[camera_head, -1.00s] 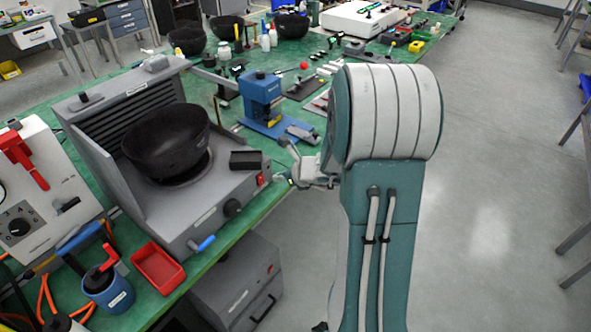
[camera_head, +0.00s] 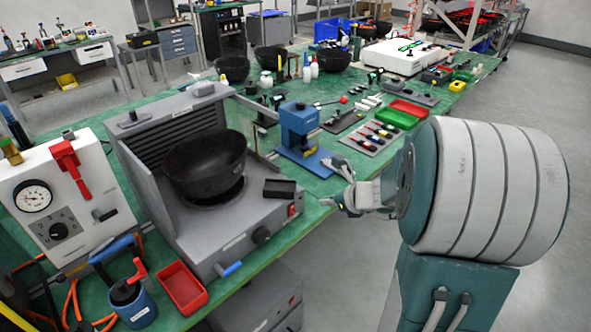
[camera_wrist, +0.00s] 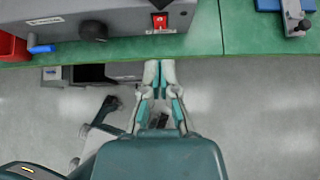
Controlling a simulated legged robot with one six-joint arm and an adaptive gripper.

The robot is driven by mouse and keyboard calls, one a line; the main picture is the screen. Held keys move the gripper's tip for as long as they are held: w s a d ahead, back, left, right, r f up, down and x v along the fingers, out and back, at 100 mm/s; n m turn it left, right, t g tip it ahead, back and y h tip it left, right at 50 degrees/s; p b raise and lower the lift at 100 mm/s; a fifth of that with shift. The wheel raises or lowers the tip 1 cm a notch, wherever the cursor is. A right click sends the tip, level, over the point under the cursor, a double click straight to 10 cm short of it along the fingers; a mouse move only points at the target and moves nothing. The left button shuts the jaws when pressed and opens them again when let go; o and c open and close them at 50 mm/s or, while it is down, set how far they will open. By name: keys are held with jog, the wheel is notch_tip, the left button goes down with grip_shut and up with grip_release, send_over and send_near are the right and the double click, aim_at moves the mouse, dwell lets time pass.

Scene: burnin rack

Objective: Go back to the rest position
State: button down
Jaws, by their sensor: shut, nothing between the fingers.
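My gripper (camera_wrist: 159,75) is in the lower middle of the wrist view, its two fingers close together with nothing between them. In that view its tips are near the front edge of the green bench (camera_wrist: 207,30), over the grey floor. In the head view my gripper (camera_head: 330,204) is small, at the bench's front edge, just right of the grey machine with the black bowl (camera_head: 207,166). My arm fills the right side and hides part of the floor and bench behind it.
The grey machine's red switch (camera_wrist: 160,21) is close to my gripper. A red tray (camera_head: 182,286), a blue press (camera_head: 299,135) and a white gauge box (camera_head: 92,236) stand on the bench. Open floor (camera_head: 352,262) lies in front of the bench.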

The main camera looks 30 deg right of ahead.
jog(key=s+a+r+n+g, duration=0.2)
jog(key=s+a+r+n, duration=0.2)
jog(key=a+n, duration=0.45)
jog(key=s+a+r+n+g, duration=0.25)
jog(key=s+a+n, duration=0.25)
jog(key=a+n, duration=0.35)
jog(key=s+r+n+h, duration=0.3)
jog(key=s+n, duration=0.7)
jog(key=n, duration=0.5)
jog(key=shift+s+a+r+h, duration=0.25)
jog(key=shift+s+r+h, duration=0.1)
jog(key=shift+r, duration=0.35)
